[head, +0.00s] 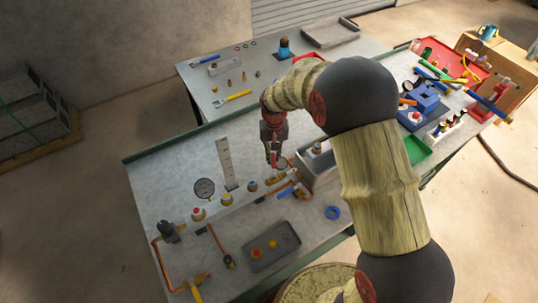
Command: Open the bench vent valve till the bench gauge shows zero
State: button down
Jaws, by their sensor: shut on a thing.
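My gripper (273,162) points down at the back right of the near bench. Its fingers are closed at the brass valve (275,180) on the pipe run, which I take to be the bench vent valve. The fingers partly hide its handle, so its turn angle cannot be told. The bench gauge (204,188) is a round grey dial at the left of the bench. Its needle is too small to read.
A blue-handled valve (285,193) lies just right of the gripper. A metal bin (319,168) stands close on the right. A dark tray (270,247) and a blue ring (332,213) lie in front.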

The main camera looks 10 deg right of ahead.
jog(key=d+m, duration=0.1)
jog(key=m, duration=0.1)
jog(key=d+m, duration=0.1)
jog(key=shift+s+m+p, duration=0.3)
jog(key=shift+m, duration=0.1)
jog(key=shift+s+d+m+p, duration=0.15)
jog(key=shift+s+d+m, duration=0.25)
jog(key=shift+m, duration=0.6)
jog(key=shift+s+d+m+p, duration=0.2)
jog(key=shift+d+m, duration=0.3)
jog(key=shift+m, duration=0.5)
jog(key=c, duration=1.8)
grip_release()
notch_tip(320, 180, up, 12)
